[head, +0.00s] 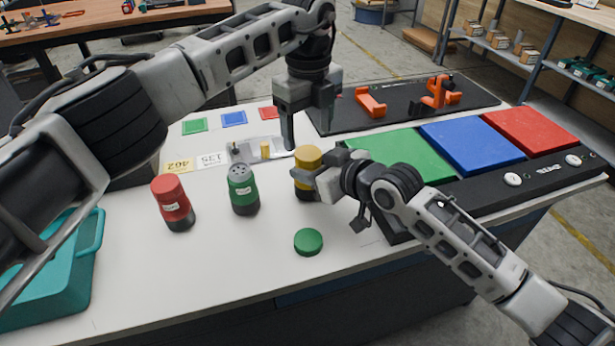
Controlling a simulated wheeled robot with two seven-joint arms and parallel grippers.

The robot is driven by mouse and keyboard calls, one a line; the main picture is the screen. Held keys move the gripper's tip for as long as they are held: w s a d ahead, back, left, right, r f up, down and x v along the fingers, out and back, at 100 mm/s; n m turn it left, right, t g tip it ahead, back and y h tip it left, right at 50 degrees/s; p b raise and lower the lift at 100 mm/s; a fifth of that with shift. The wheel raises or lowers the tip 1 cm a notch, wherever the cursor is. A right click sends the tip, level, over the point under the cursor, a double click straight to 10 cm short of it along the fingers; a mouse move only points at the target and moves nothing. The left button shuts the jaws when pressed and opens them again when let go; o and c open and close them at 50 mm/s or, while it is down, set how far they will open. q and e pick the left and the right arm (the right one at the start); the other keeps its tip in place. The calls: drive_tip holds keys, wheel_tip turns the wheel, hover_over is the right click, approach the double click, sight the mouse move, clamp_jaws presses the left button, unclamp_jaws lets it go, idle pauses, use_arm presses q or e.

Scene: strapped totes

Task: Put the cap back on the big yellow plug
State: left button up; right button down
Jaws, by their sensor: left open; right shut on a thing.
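The big yellow plug (307,157) stands upright on the white table, with a dark lower part. Its top looks smooth and yellow; I cannot tell whether this is a cap. My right gripper (312,181) is shut on the yellow plug from the right, covering part of its side. My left gripper (303,125) is open and points down, above and behind the plug. A loose green cap (308,241) lies on the table in front. The green plug (243,190) stands to the left with its holed top bare.
A red plug (173,202) stands further left, and a teal bin (55,275) is at the left edge. A metal plate with small pins (257,150) lies behind. Green, blue and red panels (472,143) sit on the right. The front of the table is clear around the green cap.

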use_arm(q)
drive_tip(key=shift+o, duration=0.3)
drive_tip(key=shift+r, duration=0.15)
drive_tip(key=o, duration=0.5)
drive_tip(key=shift+r, duration=0.1)
wheel_tip(320, 180, up, 12)
drive_tip(key=shift+f, duration=0.1)
use_arm(e)
drive_tip(key=c, duration=0.6)
unclamp_jaws()
drive_tip(key=shift+c, duration=0.2)
drive_tip(key=shift+s+d, duration=0.1)
use_arm(q)
drive_tip(key=shift+f, duration=0.2)
use_arm(e)
drive_tip(key=v, duration=1.5)
drive_tip(key=shift+s+d, duration=0.15)
drive_tip(key=shift+s, duration=0.15)
